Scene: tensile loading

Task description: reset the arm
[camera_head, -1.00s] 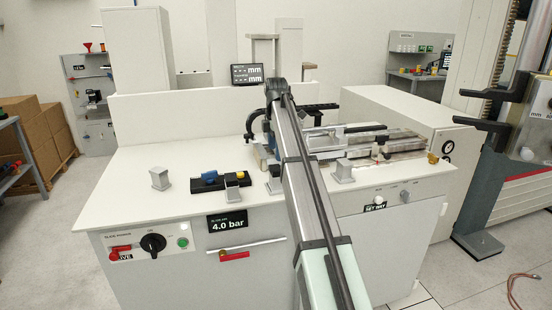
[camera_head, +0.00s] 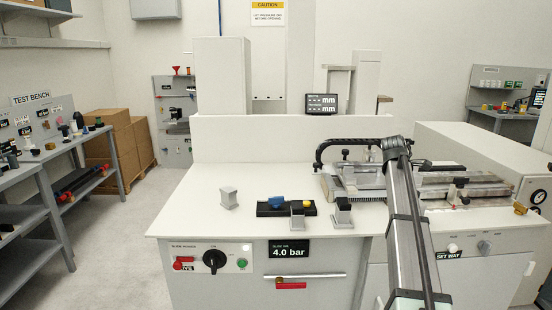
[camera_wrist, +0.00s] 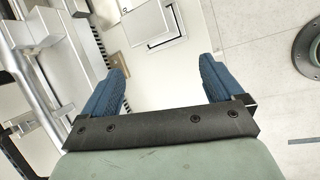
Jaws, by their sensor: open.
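My gripper (camera_wrist: 163,72) shows in the wrist view with its two blue ridged fingers spread apart and nothing between them. A pale surface and a grey square block (camera_wrist: 150,22) lie beyond the fingers. In the head view my arm (camera_head: 408,215) reaches from the bottom right up over the right part of the white workbench (camera_head: 230,175). The gripper itself cannot be made out in the head view, where the arm hides part of the bench.
A black fixture with a blue part (camera_head: 277,202) and small grey blocks (camera_head: 228,198) stand on the bench. A metal slide assembly (camera_head: 465,190) lies at its right. A control panel (camera_head: 213,259) is on the front. Shelving (camera_head: 70,160) and floor are at left.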

